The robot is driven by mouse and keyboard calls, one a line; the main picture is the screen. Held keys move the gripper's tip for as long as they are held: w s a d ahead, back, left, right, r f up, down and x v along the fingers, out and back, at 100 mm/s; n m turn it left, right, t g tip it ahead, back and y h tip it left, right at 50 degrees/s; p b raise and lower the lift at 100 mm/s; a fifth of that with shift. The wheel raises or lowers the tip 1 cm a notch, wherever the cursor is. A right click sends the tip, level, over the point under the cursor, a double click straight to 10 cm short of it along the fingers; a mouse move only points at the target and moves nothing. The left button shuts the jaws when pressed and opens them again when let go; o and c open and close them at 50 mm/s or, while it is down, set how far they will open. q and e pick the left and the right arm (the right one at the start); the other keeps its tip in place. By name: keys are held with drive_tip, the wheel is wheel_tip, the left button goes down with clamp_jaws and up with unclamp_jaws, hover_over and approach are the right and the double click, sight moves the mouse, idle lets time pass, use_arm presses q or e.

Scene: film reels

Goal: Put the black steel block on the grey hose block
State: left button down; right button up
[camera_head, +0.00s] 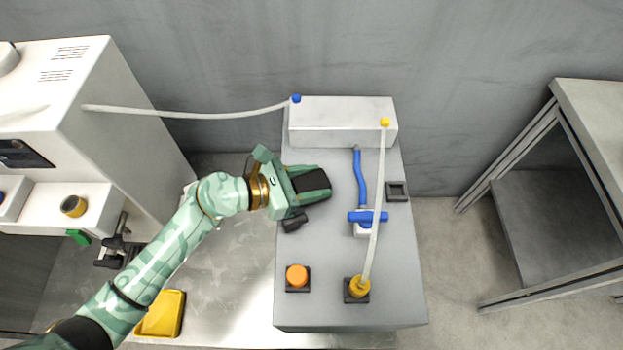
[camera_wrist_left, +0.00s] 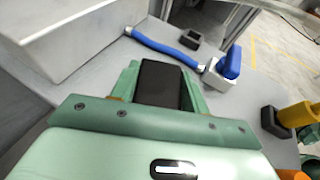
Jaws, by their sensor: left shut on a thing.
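The black steel block (camera_head: 311,181) is between the fingers of my left gripper (camera_head: 313,187), which is shut on it. In the left wrist view, the dark block (camera_wrist_left: 160,83) shows between the two green fingers (camera_wrist_left: 161,88). The grey hose block (camera_head: 335,134) is a long pale box at the back of the grey bench, with hoses at its blue and yellow fittings. The gripper and black block are in front of it, towards its left half, and apart from it. In the left wrist view the hose block (camera_wrist_left: 75,45) is at upper left. My right gripper is not in view.
On the grey bench (camera_head: 330,270) are a blue-handled valve (camera_head: 367,217), a black square holder (camera_head: 397,191), an orange knob (camera_head: 297,276) and a yellow hose end (camera_head: 358,287). A pale hose crosses above the bench's right side. A white machine (camera_head: 130,100) stands left.

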use_arm(q)
drive_tip(key=c, duration=0.7)
unclamp_jaws()
drive_tip(key=shift+f, duration=0.1)
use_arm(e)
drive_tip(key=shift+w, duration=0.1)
use_arm(q)
drive_tip(key=shift+a+r, duration=0.15)
drive_tip(key=shift+r, duration=0.05)
drive_tip(key=p+v, duration=0.2)
drive_tip(key=v, duration=0.9)
drive_tip(key=shift+s+a+p, duration=0.15)
drive_tip(key=shift+a+p, duration=0.15)
drive_tip(key=shift+p, duration=0.1)
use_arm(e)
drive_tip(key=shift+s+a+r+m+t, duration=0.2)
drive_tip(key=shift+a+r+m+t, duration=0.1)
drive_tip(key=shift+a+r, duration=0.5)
